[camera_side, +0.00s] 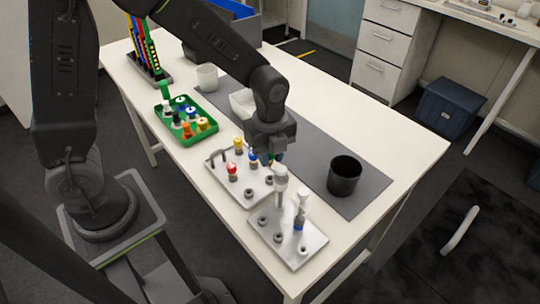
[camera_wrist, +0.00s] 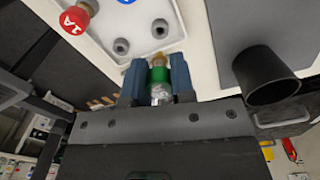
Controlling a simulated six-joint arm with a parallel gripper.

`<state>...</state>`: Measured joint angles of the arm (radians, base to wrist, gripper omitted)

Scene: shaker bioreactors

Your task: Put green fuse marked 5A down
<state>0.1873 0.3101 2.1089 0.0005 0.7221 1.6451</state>
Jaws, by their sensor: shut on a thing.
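My gripper (camera_wrist: 158,82) is shut on the green fuse (camera_wrist: 159,74), which sits between its two blue-grey fingers in the wrist view. The fuse's marking is not readable. In the side view my gripper (camera_side: 275,158) is over the right part of the light grey fuse plate (camera_side: 222,176), and the fuse is mostly hidden. The plate carries a red fuse (camera_side: 232,170), a yellow fuse (camera_side: 238,143) and a blue fuse (camera_side: 253,157). The wrist view shows the red fuse (camera_wrist: 75,20) marked 1A and two empty sockets (camera_wrist: 121,46) close by. Whether the held fuse touches the plate cannot be told.
A second metal plate (camera_side: 276,246) with white-topped pieces stands in front. A black cup (camera_side: 344,176) stands right on the grey mat (camera_side: 372,192). A green tray (camera_side: 163,129) of coloured pieces and a white mug (camera_side: 207,77) are left. The right table edge is clear.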

